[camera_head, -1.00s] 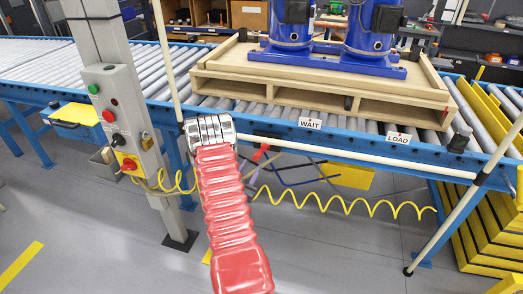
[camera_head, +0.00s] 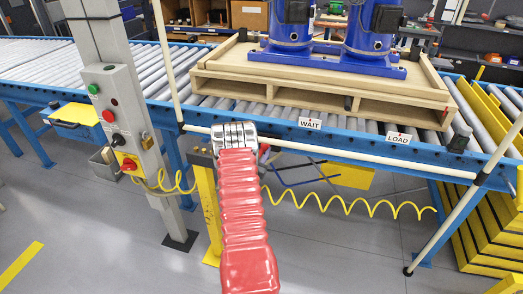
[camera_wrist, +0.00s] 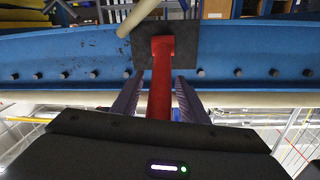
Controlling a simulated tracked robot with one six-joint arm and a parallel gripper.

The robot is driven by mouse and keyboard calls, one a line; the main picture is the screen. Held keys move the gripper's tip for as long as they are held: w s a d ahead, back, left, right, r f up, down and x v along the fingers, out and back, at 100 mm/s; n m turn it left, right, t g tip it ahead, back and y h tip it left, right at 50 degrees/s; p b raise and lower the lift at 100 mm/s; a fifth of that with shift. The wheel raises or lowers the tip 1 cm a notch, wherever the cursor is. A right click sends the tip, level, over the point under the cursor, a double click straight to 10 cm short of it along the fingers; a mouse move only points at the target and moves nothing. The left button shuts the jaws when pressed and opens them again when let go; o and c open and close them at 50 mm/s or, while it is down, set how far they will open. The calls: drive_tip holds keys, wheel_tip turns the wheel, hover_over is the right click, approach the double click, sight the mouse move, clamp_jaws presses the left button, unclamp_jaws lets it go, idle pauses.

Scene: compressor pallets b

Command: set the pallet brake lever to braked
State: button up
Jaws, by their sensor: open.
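The red lever (camera_wrist: 161,62) stands out from a dark plate (camera_wrist: 187,42) on the blue conveyor rail in the wrist view. My gripper (camera_wrist: 159,80) is open, with one dark finger on each side of the lever's shaft. Gaps show between the fingers and the lever. In the head view a small piece of the red lever (camera_head: 264,149) shows just right of my wrist; the rest is hidden behind it. A wooden pallet (camera_head: 340,103) carrying blue compressors (camera_head: 371,30) rests on the rollers. No braked marking is readable.
A pale bar (camera_head: 370,162) runs along the conveyor's front, near my wrist. Signs WAIT (camera_head: 310,123) and LOAD (camera_head: 398,138) are on the blue rail. A grey control post (camera_head: 122,120) stands left and a yellow post (camera_head: 209,205) below. A coiled yellow hose (camera_head: 350,205) hangs below the rail.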

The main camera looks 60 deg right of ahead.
drive_tip(key=shift+d, duration=0.1)
clamp_jaws()
idle(0.5)
